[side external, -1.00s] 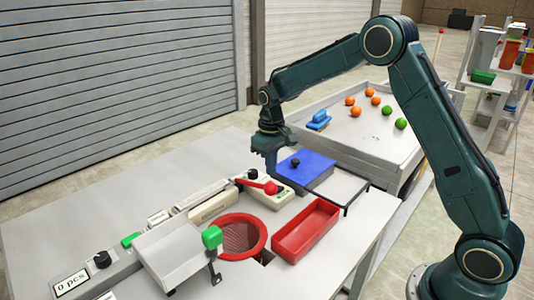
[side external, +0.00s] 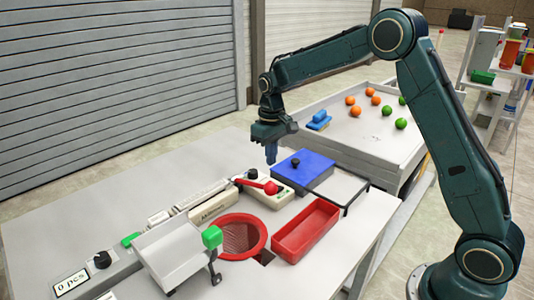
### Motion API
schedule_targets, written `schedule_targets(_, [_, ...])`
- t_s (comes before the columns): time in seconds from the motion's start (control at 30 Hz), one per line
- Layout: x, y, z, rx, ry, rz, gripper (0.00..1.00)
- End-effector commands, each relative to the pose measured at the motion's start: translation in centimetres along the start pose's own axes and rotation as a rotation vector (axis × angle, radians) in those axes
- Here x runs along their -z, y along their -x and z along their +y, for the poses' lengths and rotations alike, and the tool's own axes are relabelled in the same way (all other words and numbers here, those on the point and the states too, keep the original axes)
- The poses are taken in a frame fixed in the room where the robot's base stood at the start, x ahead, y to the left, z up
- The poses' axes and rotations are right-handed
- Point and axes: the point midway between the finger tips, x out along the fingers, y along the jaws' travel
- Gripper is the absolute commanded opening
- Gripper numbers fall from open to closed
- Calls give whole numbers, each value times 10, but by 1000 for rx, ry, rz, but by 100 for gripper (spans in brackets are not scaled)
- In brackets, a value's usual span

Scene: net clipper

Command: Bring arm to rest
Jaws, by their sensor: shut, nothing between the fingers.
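My gripper (side external: 271,160) points straight down above the far part of the table (side external: 330,262), over the clipper machine (side external: 276,198) and just left of the blue lid (side external: 303,170). Its fingers are shut with nothing between them. The machine has a red-knobbed lever (side external: 271,188) lying on its top, just below my fingertips. The fingertips look apart from the machine and the lever.
A red ring with mesh (side external: 241,238), an empty red tray (side external: 306,228) and a tilted white chute (side external: 172,254) with a green knob stand nearby. A side cart (side external: 395,145) holds several orange and green balls and a blue brush (side external: 319,121).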

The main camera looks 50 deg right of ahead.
Motion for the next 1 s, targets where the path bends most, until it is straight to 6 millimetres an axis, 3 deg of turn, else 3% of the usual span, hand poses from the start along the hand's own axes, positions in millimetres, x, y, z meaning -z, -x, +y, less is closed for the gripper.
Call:
schedule_targets(0.17, [-6, 12, -2, -1, 0, 15, 0])
schedule_targets(0.37, [-26, 42, -7, -4, 1, 54, 0])
schedule_targets(0.7, [-83, 100, -18, -9, 0, 144, 0])
schedule_targets(1.0, [-141, 136, -28, -11, 1, 225, 0])
